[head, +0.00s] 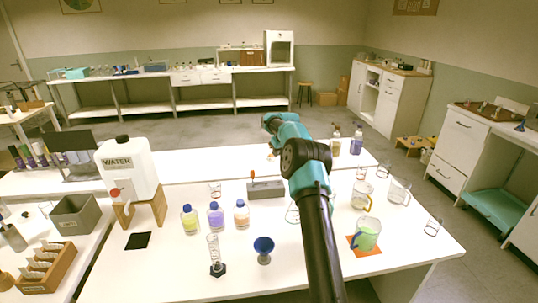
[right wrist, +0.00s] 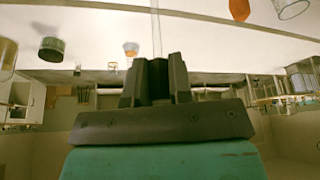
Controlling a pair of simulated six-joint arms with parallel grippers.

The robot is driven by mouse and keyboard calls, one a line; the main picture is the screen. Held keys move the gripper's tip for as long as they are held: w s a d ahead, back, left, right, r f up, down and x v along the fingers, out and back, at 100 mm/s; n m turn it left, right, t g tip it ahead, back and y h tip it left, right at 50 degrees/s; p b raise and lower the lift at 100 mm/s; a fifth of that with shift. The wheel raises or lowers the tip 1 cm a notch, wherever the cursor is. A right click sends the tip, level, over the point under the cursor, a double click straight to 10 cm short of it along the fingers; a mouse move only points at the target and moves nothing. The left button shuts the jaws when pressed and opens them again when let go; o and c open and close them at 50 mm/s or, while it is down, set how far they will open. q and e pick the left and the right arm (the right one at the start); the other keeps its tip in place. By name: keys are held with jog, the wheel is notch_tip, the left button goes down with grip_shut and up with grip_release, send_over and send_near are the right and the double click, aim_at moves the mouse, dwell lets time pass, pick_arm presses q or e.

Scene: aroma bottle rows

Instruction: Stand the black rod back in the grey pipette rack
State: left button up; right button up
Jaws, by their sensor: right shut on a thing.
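My right gripper (head: 272,130) is at the far end of my right arm in the head view, above the rear bench and beyond the grey rack. In the right wrist view its dark fingers (right wrist: 157,68) are shut on a thin rod (right wrist: 156,28), which runs from them to the top edge. The rod looks pale there, and its ends cannot be made out. My left gripper is not in view.
Three capped bottles (head: 215,216), a measuring cylinder (head: 216,255) and a blue funnel (head: 264,249) stand left of my arm. Glass beakers (head: 362,196) and a green-filled jug (head: 366,235) stand to its right. A white water container (head: 128,168) stands at the left.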

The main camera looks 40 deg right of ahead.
jog(key=shift+d, duration=0.1)
jog(key=shift+f, duration=4.85)
dwell(0.7)
jog(key=o, duration=0.9)
